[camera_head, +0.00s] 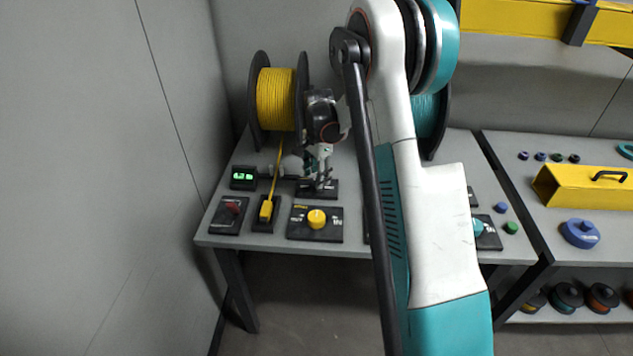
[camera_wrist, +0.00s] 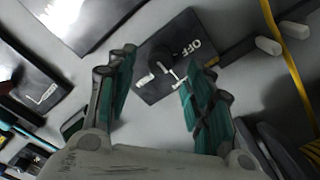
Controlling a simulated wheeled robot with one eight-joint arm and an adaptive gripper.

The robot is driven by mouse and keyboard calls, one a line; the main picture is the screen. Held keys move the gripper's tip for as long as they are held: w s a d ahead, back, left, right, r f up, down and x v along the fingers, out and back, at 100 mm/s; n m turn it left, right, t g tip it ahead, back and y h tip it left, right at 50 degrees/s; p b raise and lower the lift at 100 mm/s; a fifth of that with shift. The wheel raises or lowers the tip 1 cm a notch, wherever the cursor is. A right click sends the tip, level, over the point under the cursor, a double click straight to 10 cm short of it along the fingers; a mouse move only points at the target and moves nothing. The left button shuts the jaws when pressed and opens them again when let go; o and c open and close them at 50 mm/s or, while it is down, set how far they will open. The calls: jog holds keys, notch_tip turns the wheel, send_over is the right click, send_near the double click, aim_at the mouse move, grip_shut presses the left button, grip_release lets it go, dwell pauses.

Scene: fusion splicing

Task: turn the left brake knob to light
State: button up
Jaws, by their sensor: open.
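A black plate (camera_wrist: 190,35) with white lettering, OFF readable, carries a dark round knob (camera_wrist: 162,57) with a white pointer bar. I take this as the left brake knob; the word brake is not readable. In the head view this plate (camera_head: 328,193) sits in front of the yellow spool, its knob hidden by my gripper. My gripper (camera_head: 320,180) points down over it. In the wrist view the open fingers (camera_wrist: 160,63) are on either side of the knob, with nothing gripped. I cannot tell the remaining height, or whether a fingertip touches the pointer bar.
The yellow spool (camera_head: 276,98) stands behind. A yellow knob (camera_head: 317,218) on its own plate is in front. A yellow lever (camera_head: 266,210), a red switch (camera_head: 232,208) and a green display (camera_head: 243,176) are to the left. A teal spool (camera_head: 428,122) is partly behind my arm.

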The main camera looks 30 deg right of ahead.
notch_tip(320, 180, up, 8)
jog(key=shift+s, duration=0.1)
dwell(0.4)
